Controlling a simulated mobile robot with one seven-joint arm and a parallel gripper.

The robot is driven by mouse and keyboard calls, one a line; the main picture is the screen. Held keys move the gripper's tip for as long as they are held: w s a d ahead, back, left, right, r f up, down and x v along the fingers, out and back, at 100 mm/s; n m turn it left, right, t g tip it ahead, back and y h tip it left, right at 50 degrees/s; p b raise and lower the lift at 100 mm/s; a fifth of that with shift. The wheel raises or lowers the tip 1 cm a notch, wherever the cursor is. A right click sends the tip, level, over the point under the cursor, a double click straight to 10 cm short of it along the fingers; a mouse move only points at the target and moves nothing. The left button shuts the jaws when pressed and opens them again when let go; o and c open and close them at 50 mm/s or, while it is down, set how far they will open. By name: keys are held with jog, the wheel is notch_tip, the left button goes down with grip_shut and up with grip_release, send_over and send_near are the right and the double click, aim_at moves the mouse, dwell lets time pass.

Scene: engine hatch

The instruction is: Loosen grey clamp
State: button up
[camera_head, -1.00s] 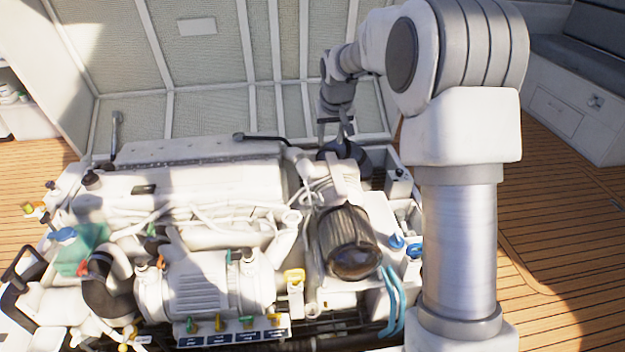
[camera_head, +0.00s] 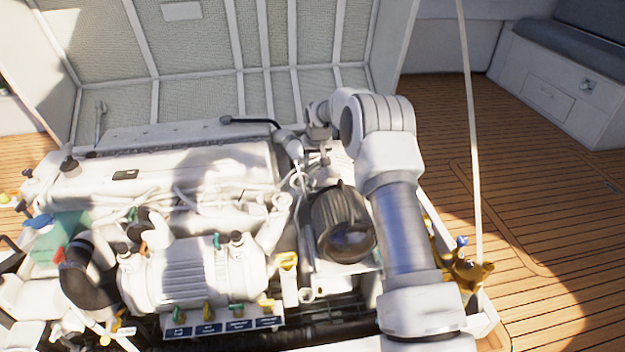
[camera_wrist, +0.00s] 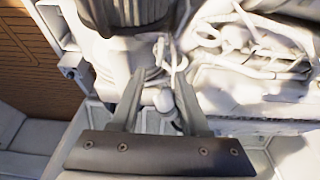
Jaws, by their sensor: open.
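My gripper (camera_wrist: 163,78) is open in the wrist view, its two grey fingers spread and pointing at the engine's pale pipework. A small round white knob (camera_wrist: 163,100) shows between the fingers, with nothing seen gripped. A thin light grey piece (camera_wrist: 172,55) stands by the fingertips; I cannot tell whether it is the grey clamp or whether a finger touches it. In the head view my arm reaches to the engine's back right, and the gripper's fingers are not clear there. The grey clamp cannot be picked out surely in the head view.
The white engine (camera_head: 160,190) fills the hatch. A dark ribbed cylinder (camera_head: 340,225) sits close to my arm and shows at the top of the wrist view (camera_wrist: 125,12). Yellow (camera_head: 286,262) and green handles stand at the front. Wooden deck (camera_head: 540,220) is open at right.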

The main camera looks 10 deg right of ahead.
aim_at(312, 177)
jog(key=b+x, duration=0.2)
jog(key=x, duration=0.6)
jog(key=shift+f, duration=0.25)
jog(key=shift+c, duration=0.3)
grip_shut()
